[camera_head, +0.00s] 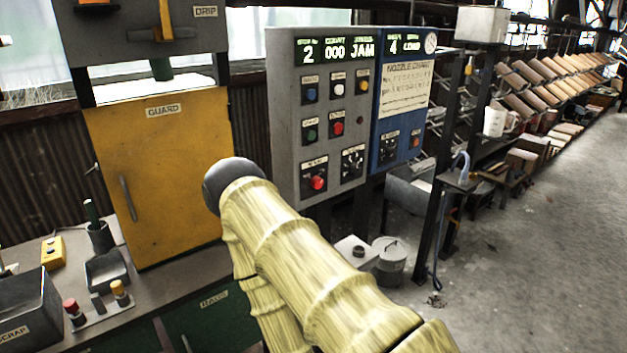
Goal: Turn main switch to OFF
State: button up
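A grey control panel (284,130) stands in the middle, its display reading "2", "000" and "JAM". Low on its right is a black rotary switch (352,162) with a label too small to read. A blue panel (379,165) adjoins it on the right, with another dark rotary switch (388,147). I cannot tell from the labels which one is the main switch, nor their settings. My arm, pale yellow and ridged, rises from the bottom centre and ends in view at a dark rounded joint left of the grey panel. My gripper is not visible.
Buttons surround the rotary switches, including a red knob (317,183). A yellow guard door (165,190) and a cluttered bench (150,305) are on the left. A grey bucket (390,262) stands below the panels. Bare floor (540,260) is open on the right.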

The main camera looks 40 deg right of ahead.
aim_at(316, 182)
jog(key=z, duration=0.55)
jog(key=k, duration=0.3)
jog(key=z, duration=0.65)
